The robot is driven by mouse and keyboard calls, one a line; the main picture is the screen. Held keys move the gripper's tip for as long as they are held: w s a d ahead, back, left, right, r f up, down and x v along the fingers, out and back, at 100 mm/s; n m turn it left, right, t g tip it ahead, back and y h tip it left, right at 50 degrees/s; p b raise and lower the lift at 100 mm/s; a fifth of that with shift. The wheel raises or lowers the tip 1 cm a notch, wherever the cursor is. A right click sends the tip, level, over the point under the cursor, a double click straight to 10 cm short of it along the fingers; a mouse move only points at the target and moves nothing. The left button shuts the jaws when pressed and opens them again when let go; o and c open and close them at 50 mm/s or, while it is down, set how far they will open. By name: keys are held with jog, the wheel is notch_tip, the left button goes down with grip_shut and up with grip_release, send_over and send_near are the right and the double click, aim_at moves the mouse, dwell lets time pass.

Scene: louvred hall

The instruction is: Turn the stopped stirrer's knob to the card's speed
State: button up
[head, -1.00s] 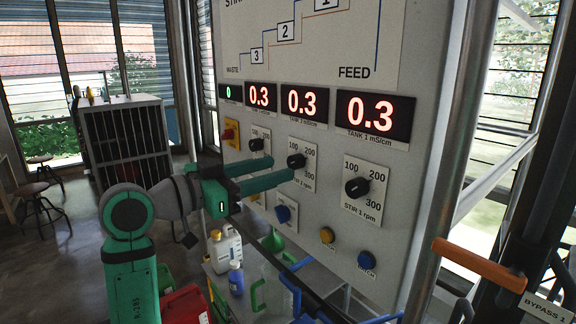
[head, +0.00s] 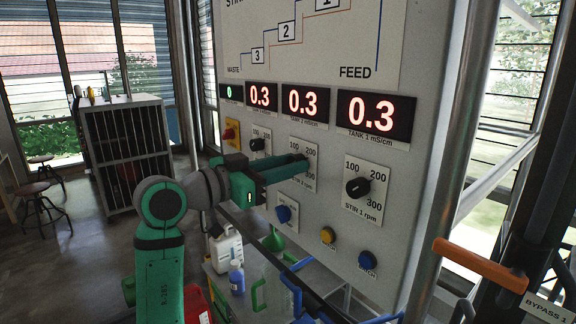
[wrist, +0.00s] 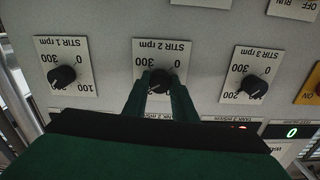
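The panel has three black speed knobs on white plates: STIR 1 (head: 357,187), STIR 2 (wrist: 160,82) and STIR 3 (head: 257,144), each marked 100, 200 and 300. My gripper (wrist: 161,85) is at the STIR 2 knob, one green finger on each side of it. In the wrist view, where the panel appears upside down, the fingertips reach the plate beside the knob. Whether they press on it is not clear. In the head view the fingers (head: 304,165) hide the STIR 2 knob. I see no speed card.
Red tank displays (head: 374,116) read 0.3 and a green display (head: 230,92) reads 0. Blue (head: 367,260) and yellow (head: 327,235) buttons sit below. A bench with bottles (head: 237,278) stands under the panel. An orange handle (head: 480,265) juts out at right.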

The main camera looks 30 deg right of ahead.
jog(key=shift+n, duration=1.4)
jog(key=o, duration=1)
jog(key=shift+o, duration=0.2)
jog(key=shift+a, duration=0.1)
jog(key=s+a, duration=0.1)
jog(key=a, duration=0.9)
jog(key=shift+a, duration=0.35)
jog(key=shift+s+f, duration=0.1)
